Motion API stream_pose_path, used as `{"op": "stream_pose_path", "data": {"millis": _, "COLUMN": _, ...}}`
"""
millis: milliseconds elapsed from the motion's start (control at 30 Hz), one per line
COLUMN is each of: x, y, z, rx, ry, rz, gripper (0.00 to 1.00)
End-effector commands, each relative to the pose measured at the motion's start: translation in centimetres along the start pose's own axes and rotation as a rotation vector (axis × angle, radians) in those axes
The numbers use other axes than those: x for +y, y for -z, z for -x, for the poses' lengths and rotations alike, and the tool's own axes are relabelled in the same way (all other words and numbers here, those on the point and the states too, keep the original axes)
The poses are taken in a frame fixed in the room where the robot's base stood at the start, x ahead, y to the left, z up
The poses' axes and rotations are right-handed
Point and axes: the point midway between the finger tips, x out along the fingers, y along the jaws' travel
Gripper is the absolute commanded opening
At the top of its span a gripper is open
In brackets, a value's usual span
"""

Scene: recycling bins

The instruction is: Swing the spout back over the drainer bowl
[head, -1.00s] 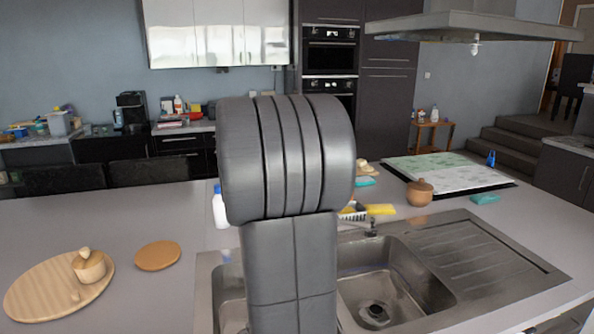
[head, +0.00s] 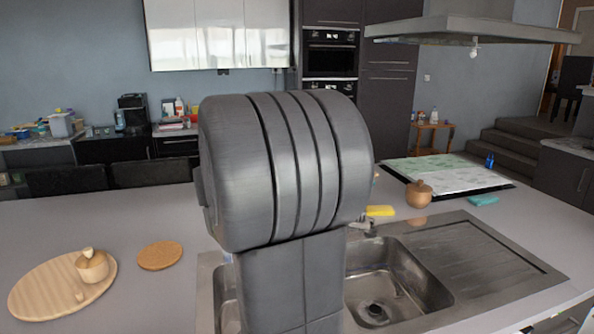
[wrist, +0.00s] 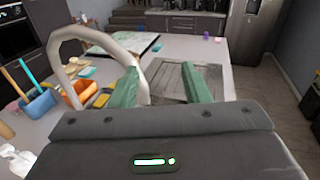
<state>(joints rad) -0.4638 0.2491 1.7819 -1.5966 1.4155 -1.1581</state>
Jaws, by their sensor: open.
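The spout (wrist: 104,40) is a pale, tall arch in the wrist view, rising at the left and coming down by my left finger. I cannot tell whether it touches that finger. My gripper (wrist: 159,68) is open, its two green fingers apart, with the grooved drainer (wrist: 211,75) showing behind them. In the head view the drainer (head: 490,255) lies right of the steel sink bowl (head: 385,290). A second bowl (head: 228,312) shows partly at the left. My arm hides my gripper and most of the tap in that view; only a metal piece by the bowl shows.
A yellow sponge (head: 380,211), a brown pot (head: 418,194) and a teal cloth (head: 483,200) lie behind the sink. A blue container (wrist: 38,103) and an orange one (wrist: 78,93) stand left in the wrist view. A round wooden board (head: 40,292) lies far left.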

Motion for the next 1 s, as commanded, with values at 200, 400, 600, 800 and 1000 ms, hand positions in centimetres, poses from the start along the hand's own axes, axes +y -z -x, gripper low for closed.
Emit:
{"op": "stream_pose_path", "data": {"millis": 200, "x": -0.5, "y": 0.0, "z": 1.5, "rx": 0.001, "ry": -0.002, "rz": 0.0, "gripper": 0.42}}
{"op": "stream_pose_path", "data": {"millis": 400, "x": -0.9, "y": 0.1, "z": 2.8, "rx": 0.001, "ry": -0.002, "rz": 0.001, "gripper": 0.42}}
{"op": "stream_pose_path", "data": {"millis": 600, "x": -1.2, "y": 0.2, "z": 3.5, "rx": 0.001, "ry": 0.0, "rz": 0.001, "gripper": 0.42}}
{"op": "stream_pose_path", "data": {"millis": 800, "x": -1.2, "y": 0.3, "z": 3.6, "rx": 0.001, "ry": 0.0, "rz": 0.001, "gripper": 0.42}}
{"op": "stream_pose_path", "data": {"millis": 1000, "x": -1.2, "y": 0.1, "z": 3.6, "rx": 0.001, "ry": 0.0, "rz": 0.002, "gripper": 0.42}}
